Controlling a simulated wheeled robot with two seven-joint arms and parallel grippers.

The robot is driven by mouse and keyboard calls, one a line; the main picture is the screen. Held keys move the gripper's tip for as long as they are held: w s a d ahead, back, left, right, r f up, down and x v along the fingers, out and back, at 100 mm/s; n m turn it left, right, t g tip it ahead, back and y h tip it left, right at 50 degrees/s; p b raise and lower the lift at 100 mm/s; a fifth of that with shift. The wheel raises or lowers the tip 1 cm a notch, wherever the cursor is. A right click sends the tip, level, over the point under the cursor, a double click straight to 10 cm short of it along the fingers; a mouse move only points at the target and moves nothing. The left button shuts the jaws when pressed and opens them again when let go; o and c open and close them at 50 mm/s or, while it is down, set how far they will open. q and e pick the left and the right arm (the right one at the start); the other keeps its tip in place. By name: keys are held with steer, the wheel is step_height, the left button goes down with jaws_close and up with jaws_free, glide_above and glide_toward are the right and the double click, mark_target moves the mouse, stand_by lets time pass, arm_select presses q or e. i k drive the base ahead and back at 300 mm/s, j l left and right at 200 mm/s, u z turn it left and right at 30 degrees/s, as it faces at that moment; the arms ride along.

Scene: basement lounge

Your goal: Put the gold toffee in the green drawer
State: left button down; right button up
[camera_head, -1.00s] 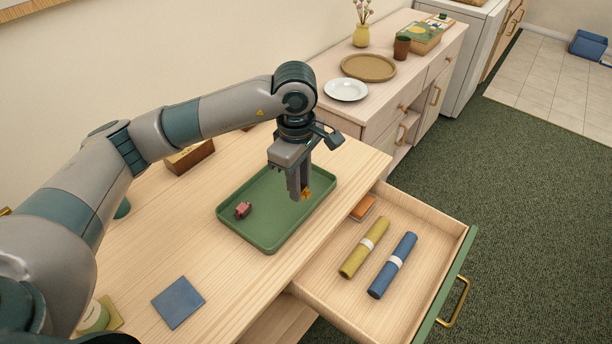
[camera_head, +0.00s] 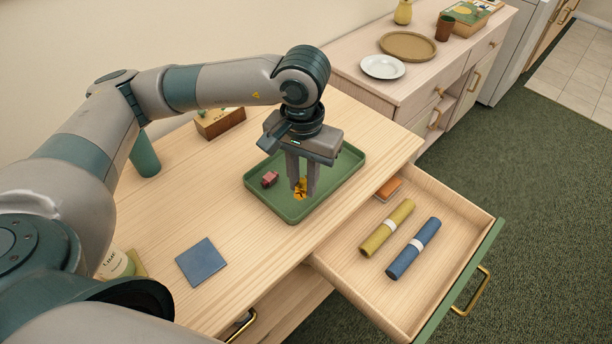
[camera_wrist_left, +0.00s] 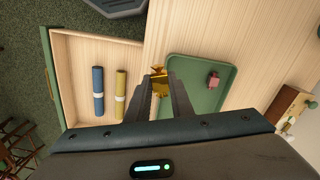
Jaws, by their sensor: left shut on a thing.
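My left gripper (camera_head: 301,194) is shut on the gold toffee (camera_head: 300,187) and points down over the green tray (camera_head: 352,166). In the left wrist view the toffee (camera_wrist_left: 158,79) shows between the fingertips, beside the tray's edge. I cannot tell how far it is above the tray. The green drawer (camera_head: 462,282) is pulled open to the right of the tray, its green front outward; it also shows in the left wrist view (camera_wrist_left: 82,48). My right gripper is not in view.
A pink sweet (camera_head: 269,179) lies in the tray. The drawer holds a yellow roll (camera_head: 387,228), a blue roll (camera_head: 413,248) and an orange item (camera_head: 388,189); its floor has bare room beside the rolls. A blue square (camera_head: 203,262) lies on the tabletop.

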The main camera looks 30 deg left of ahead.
mark_target(368, 228)
steer(key=i+l, duration=0.2)
steer(key=l, duration=0.2)
steer(key=i+l, duration=0.45)
steer(key=l, duration=0.3)
steer(key=i+l, duration=0.25)
steer(key=l+u, duration=0.1)
steer(key=u, duration=1.1)
